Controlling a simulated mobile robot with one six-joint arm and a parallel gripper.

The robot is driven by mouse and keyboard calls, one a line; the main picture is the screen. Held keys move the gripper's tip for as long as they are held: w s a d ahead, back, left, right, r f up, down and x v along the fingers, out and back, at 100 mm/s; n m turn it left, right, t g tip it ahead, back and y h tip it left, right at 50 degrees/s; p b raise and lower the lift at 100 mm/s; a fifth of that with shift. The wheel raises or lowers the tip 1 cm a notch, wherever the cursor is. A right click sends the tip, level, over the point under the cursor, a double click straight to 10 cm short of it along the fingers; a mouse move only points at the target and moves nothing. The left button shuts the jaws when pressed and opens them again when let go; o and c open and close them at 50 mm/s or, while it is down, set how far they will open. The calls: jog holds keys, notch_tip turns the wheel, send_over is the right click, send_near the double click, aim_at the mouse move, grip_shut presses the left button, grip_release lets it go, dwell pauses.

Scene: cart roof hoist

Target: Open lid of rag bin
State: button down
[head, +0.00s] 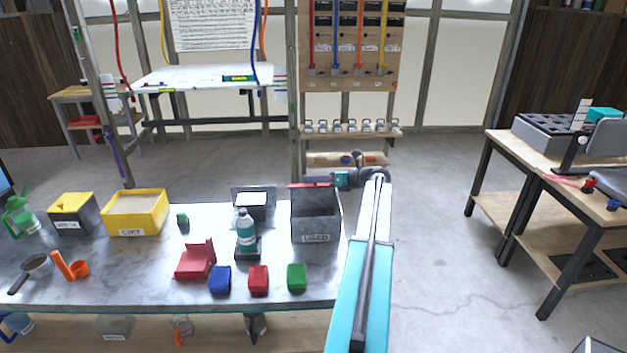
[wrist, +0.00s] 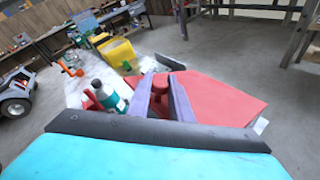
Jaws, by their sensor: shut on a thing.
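The rag bin is a grey box (head: 316,228) labelled USED at the right end of the metal bench. Its red lid (head: 306,185) shows in the head view as a thin strip along the bin's top back edge, seen nearly edge-on. The bin's mouth seems to show in front of it, but the lid's exact angle is hard to tell. My gripper (head: 330,180) reaches in from the right at the lid. In the wrist view the lid (wrist: 222,100) is a broad red plate, and my gripper (wrist: 161,92) is shut on its red knob (wrist: 160,84).
A teal-labelled bottle (head: 246,232) stands left of the bin. Red, blue and green blocks (head: 258,280) sit along the front. A yellow grit box (head: 136,213) is farther left. A workbench (head: 550,150) stands at right; the floor between is clear.

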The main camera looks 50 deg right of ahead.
jog(key=shift+r, duration=0.1)
jog(key=c, duration=1.6)
grip_release()
jog(key=shift+s, duration=0.15)
jog(key=b+v, duration=0.4)
jog(key=v, duration=0.9)
jog(key=shift+s+d+r, duration=0.1)
jog(key=shift+s, duration=0.2)
